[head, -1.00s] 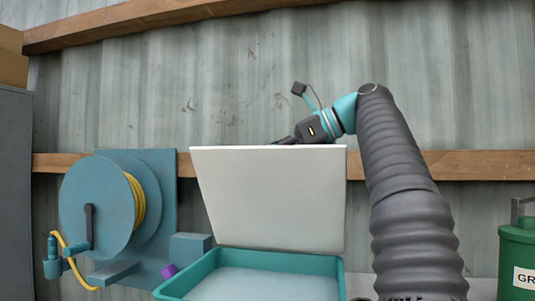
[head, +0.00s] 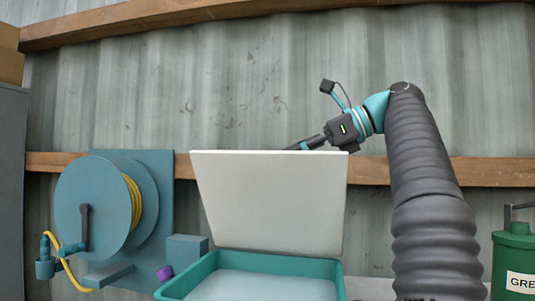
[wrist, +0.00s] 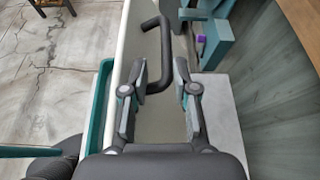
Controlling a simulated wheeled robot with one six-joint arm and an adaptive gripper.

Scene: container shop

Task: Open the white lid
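The white lid (head: 268,200) stands raised, nearly upright, at the back of a teal box (head: 190,280) with a pale inside. In the wrist view the lid's pale edge (wrist: 122,45) runs up the picture, and its dark bent handle (wrist: 154,75) is on the outer side. My gripper (wrist: 161,78) is open, with its fingers spread to either side of the handle's near part. It is not closed on the handle. In the head view my gripper (head: 305,145) is at the lid's top right edge, with its fingertips partly hidden behind the lid.
A teal hose reel (head: 105,205) with yellow hose is on the left, beside a small purple piece (head: 165,273). A green canister (head: 515,262) stands at the right. A corrugated wall with wooden rails is close behind the lid.

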